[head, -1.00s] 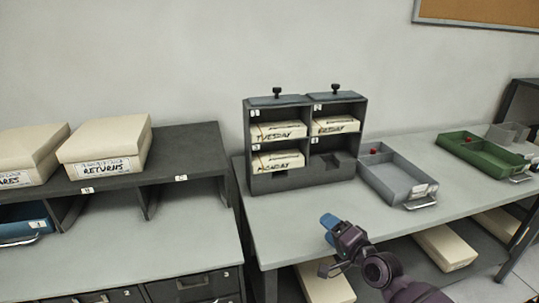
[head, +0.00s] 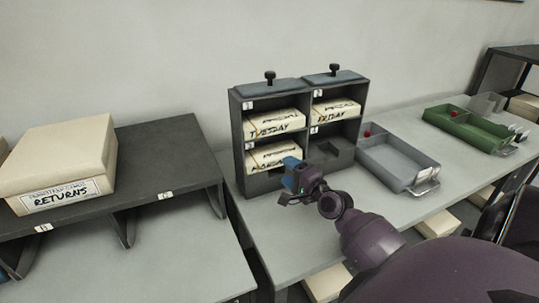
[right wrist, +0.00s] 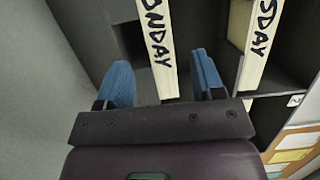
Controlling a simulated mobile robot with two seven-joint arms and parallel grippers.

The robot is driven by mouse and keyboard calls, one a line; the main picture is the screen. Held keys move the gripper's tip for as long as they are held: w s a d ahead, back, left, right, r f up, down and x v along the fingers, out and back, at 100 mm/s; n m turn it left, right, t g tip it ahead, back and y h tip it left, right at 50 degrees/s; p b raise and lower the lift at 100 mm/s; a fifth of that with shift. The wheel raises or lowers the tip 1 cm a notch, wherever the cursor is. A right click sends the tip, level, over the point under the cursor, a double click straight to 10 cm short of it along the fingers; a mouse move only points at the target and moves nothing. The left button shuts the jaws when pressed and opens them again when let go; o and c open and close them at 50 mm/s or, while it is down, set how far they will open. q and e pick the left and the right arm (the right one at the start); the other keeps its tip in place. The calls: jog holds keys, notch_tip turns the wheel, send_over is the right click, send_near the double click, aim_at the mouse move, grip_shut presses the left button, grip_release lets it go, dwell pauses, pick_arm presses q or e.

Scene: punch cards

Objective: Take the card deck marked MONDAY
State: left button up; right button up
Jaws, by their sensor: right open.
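The card deck marked MONDAY (head: 262,157) lies in the lower left compartment of the dark grey rack (head: 237,140). My right gripper (head: 293,172) is in front of that compartment and hides the right end of the deck in the head view. In the right wrist view, the MONDAY deck (right wrist: 157,45) reaches down to between the two blue fingertips of my right gripper (right wrist: 163,85), which are open with a gap on each side. The TUESDAY deck (head: 274,124) lies in the compartment above.
The FRIDAY deck (head: 336,110) is in the upper right compartment; the lower right one looks empty. A grey tray (head: 395,165) and a green tray (head: 475,128) stand right of the rack. A RETURNS box (head: 62,165) sits on the dark shelf at left.

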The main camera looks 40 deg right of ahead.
aim_at(277, 163)
jog(key=shift+w+d, duration=0.2)
jog(key=shift+w, duration=3.25)
jog(key=shift+c, duration=0.4)
grip_shut()
